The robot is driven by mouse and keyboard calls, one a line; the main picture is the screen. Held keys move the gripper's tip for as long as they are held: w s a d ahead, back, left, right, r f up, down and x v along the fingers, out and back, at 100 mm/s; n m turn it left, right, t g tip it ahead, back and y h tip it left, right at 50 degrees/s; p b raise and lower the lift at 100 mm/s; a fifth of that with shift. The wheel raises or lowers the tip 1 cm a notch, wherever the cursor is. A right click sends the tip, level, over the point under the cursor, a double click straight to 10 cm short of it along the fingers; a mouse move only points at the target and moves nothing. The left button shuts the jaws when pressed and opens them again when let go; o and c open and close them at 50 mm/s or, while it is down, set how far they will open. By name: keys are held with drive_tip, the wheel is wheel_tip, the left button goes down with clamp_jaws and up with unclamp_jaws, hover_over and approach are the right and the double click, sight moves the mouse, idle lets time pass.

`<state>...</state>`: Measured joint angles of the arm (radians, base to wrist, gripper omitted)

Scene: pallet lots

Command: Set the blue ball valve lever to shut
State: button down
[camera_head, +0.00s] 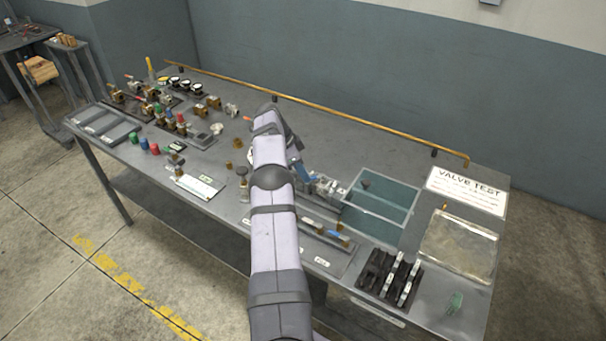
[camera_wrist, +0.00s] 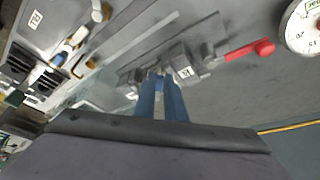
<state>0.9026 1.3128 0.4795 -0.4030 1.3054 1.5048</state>
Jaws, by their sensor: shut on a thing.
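My gripper (camera_wrist: 161,84) reaches down with two blue fingers onto a grey valve assembly (camera_wrist: 190,62) in the wrist view. The fingers are shut on a small blue part between their tips, which I take as the blue lever (camera_wrist: 160,79). Most of the lever is hidden by the fingers, so its angle is hard to tell. A white tag (camera_wrist: 184,72) sits on the valve body just right of the tips. In the head view my arm covers much of the spot, and the grey valve assembly (camera_head: 328,188) shows just right of it.
A red-handled lever (camera_wrist: 250,50) and a round gauge (camera_wrist: 304,26) lie right of the fingers in the wrist view. A teal tray (camera_head: 412,210), a VALVE TEST sign (camera_head: 465,190) and a black rack (camera_head: 375,262) stand to the right. Several fittings crowd the bench's left.

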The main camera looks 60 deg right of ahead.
drive_tip(key=shift+s+n+b, duration=0.1)
drive_tip(key=shift+n+b, duration=0.2)
drive_tip(key=shift+b, duration=0.3)
drive_tip(key=shift+s+a+n+t+h+b, duration=0.15)
drive_tip(key=shift+s+a+n+t+b, duration=0.45)
drive_tip(key=shift+n+b, duration=0.7)
drive_tip(key=shift+s+a+n+t+h+b, duration=0.15)
drive_tip(key=shift+s+n+t+b, duration=0.25)
drive_tip(key=shift+s+n+b, duration=0.75)
drive_tip(key=shift+s+a+n+t+h+b, duration=0.25)
drive_tip(key=shift+s+n+t+b, duration=0.3)
drive_tip(key=shift+n+b, duration=0.9)
drive_tip(key=c, duration=1.8)
unclamp_jaws()
drive_tip(key=shift+b+v, duration=0.95)
drive_tip(key=shift+v, duration=2.7)
